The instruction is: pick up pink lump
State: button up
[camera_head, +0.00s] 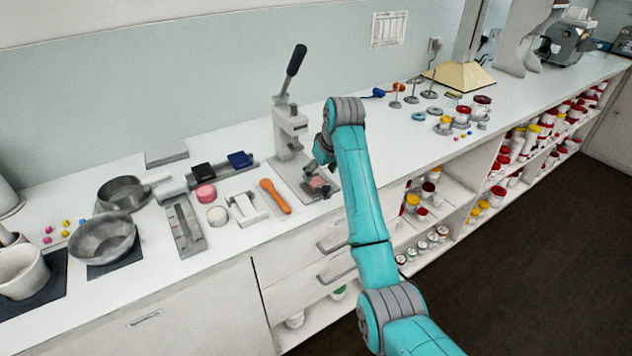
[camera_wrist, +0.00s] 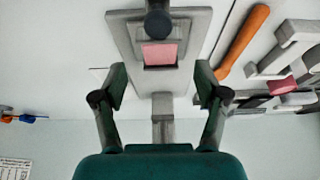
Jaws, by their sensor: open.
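A pink lump (camera_head: 319,182) sits on the grey base plate (camera_head: 303,180) of a hand press (camera_head: 291,125) in the head view. In the wrist view the pink lump (camera_wrist: 160,54) shows as a flat pink square, with a dark round part of grey metal just above it in the picture. My gripper (camera_head: 322,172) is over the press base, close to the lump. In the wrist view my gripper (camera_wrist: 161,80) has its two fingers wide apart with nothing between the tips. Whether a fingertip touches the plate I cannot tell.
An orange-handled tool (camera_head: 275,196) lies left of the press. A pink round piece (camera_head: 205,194), a white disc (camera_head: 217,215) and a grey rail (camera_head: 185,226) lie further left. The press column stands close to my gripper. Bare counter (camera_head: 375,130) lies to the right.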

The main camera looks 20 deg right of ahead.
aim_at(317, 179)
jog(key=shift+x, duration=1.6)
jog(key=c, duration=1.1)
jog(key=shift+r, duration=0.2)
